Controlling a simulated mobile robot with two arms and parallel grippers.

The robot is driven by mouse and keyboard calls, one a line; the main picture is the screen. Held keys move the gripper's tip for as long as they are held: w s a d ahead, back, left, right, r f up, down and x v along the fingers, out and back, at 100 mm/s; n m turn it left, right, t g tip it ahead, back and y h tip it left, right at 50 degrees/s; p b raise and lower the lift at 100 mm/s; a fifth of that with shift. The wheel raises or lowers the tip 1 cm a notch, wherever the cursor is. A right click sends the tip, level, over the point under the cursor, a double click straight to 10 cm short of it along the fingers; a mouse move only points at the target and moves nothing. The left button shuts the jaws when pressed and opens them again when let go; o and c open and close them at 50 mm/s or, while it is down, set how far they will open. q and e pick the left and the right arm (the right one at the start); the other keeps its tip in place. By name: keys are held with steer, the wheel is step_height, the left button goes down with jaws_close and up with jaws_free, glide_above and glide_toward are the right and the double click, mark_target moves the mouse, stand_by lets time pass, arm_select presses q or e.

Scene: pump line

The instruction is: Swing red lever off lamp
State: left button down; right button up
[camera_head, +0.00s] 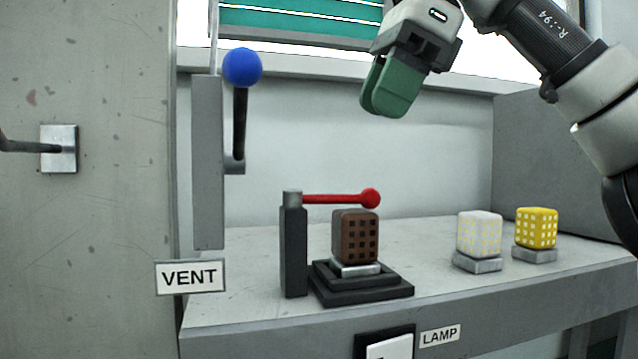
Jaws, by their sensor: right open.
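The red lever (335,199) is a thin red bar with a round red knob at its right end. It pivots on top of a dark post (293,250) and reaches to the right over the top of the brown perforated block (355,237). This block sits on a stepped black base (362,287) on the bench. A LAMP label (439,336) is on the bench front. My right gripper (389,89) has green fingers and is open and empty, above and apart from the lever. My left gripper is not in view.
A blue-knobbed lever (241,68) stands upright on a grey panel at the left, above a VENT label (190,277). A white block (479,234) and a yellow block (535,228) stand on the bench at the right. The air above the lever is clear.

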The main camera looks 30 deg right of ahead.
mark_target(348, 195)
steer(key=b+x, duration=0.1)
steer(key=x, duration=0.1)
steer(key=b+x, duration=0.1)
steer(key=x, duration=0.1)
steer(key=s+b+x, duration=0.1)
steer(key=x, duration=0.2)
steer(key=shift+d+f, duration=0.2)
steer(key=shift+f, duration=0.1)
steer(key=shift+w+a+f, duration=0.4)
steer(key=shift+w+f, duration=0.2)
steer(key=shift+f, duration=0.15)
steer(key=shift+a+f, duration=0.15)
steer(key=shift+f, duration=0.2)
steer(key=shift+s+f, duration=0.15)
steer(key=shift+s, duration=0.15)
steer(key=shift+w, duration=0.1)
steer(key=shift+c, duration=0.5)
steer(key=shift+a, duration=0.1)
steer(key=c, duration=0.5)
jaws_close()
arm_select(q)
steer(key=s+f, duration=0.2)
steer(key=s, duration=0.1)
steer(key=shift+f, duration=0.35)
arm_select(e)
steer(key=shift+w+a, duration=0.1)
